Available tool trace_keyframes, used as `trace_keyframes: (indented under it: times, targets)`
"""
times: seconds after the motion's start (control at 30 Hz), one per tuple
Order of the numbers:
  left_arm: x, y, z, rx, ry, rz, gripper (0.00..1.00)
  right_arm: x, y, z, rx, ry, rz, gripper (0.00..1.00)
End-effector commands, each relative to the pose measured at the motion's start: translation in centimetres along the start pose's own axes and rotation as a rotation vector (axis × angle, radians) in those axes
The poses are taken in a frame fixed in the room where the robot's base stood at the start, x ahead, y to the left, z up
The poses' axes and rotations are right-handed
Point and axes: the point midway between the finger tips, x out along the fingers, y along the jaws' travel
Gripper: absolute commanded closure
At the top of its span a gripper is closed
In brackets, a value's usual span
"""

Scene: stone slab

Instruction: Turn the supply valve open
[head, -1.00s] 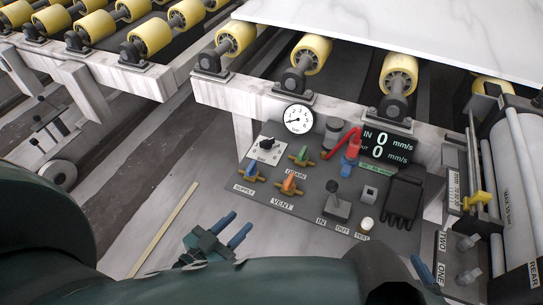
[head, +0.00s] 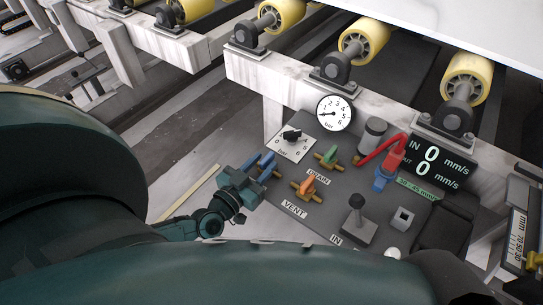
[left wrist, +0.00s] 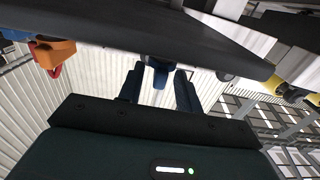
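The supply valve is on the left of the dark control panel, with a small bit of its brass body (head: 276,175) showing in the head view. Its label is hidden, and its blue handle is hard to tell from my blue fingers there. My left gripper (head: 257,166) is right at this valve. In the left wrist view a blue handle (left wrist: 160,73) shows between and beyond the tips of my two spread fingers (left wrist: 159,84). I see gaps on both sides of it and cannot see contact. My right gripper is not in view.
The orange vent valve (head: 307,187) and green drain valve (head: 328,157) sit close by on the right. A pressure dial (head: 334,113), a setting knob (head: 291,136), a red lever (head: 385,153) and a joystick (head: 357,215) share the panel. Rollers stand behind.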

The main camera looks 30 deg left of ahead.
Motion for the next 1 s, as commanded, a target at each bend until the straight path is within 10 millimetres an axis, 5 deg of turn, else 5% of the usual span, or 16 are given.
trace_keyframes:
  times: [0.23,0.63,1.0]
  targets:
    - [3.5,0.0,0.1,0.000,0.000,0.000,0.65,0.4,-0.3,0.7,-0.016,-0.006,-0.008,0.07]
    - [4.3,0.0,0.0,0.000,-0.001,0.000,0.65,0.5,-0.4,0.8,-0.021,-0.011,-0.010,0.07]
    - [4.2,0.0,0.0,0.000,-0.001,0.000,0.95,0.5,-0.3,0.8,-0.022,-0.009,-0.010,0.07]
